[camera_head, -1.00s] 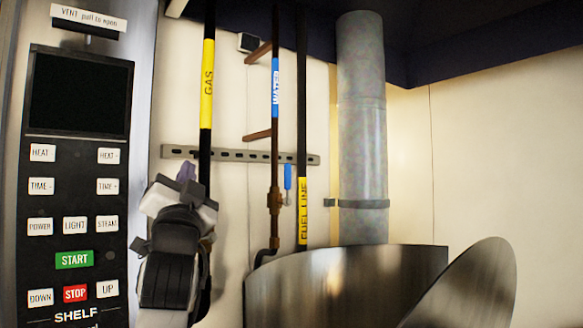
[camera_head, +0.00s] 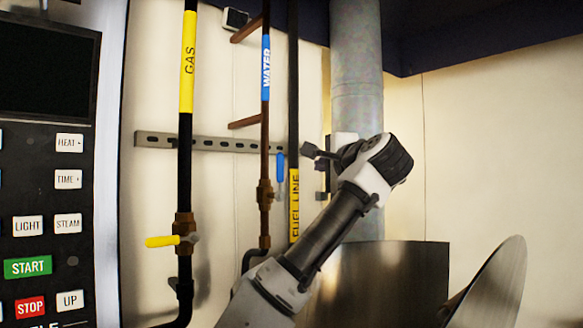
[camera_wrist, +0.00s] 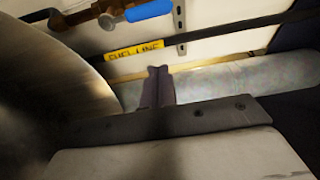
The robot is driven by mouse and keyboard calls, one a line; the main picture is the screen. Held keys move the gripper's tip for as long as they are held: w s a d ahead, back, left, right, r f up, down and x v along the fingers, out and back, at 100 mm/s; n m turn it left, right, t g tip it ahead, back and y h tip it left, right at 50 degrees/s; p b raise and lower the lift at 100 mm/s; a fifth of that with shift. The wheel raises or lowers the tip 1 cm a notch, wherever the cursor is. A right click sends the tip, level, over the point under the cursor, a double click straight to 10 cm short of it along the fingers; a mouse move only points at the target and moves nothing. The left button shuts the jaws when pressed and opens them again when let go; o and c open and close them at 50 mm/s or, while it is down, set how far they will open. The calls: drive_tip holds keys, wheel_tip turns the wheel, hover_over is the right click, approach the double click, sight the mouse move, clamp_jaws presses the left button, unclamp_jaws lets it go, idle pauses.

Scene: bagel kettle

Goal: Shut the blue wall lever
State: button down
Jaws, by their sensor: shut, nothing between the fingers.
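The blue wall lever (camera_head: 281,167) stands upright beside the copper water pipe (camera_head: 265,120), above its brass valve body (camera_head: 265,194). It also shows at the top of the wrist view (camera_wrist: 148,11), lying along its pipe. My gripper (camera_head: 312,152) is in front of the grey duct, right of the lever and the fuel line. Its fingers point left towards the lever, with a gap in the picture; the depth between them is hard to judge. In the wrist view the fingertips (camera_wrist: 158,72) are together and empty, below the yellow fuel line label.
The black fuel line (camera_head: 293,90) runs between lever and gripper in the picture. A yellow lever (camera_head: 162,241) sticks out sideways from the gas pipe (camera_head: 186,140). A steel kettle (camera_head: 385,275) stands below right, a control panel (camera_head: 45,180) at left.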

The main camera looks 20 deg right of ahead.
sight(281, 177)
drive_tip(key=w+a+p, duration=0.4)
drive_tip(key=w+p, duration=0.1)
drive_tip(key=w, duration=0.3)
drive_tip(key=shift+w+p, duration=0.3)
drive_tip(key=shift+w, duration=0.05)
drive_tip(key=shift+s, duration=0.1)
idle(0.4)
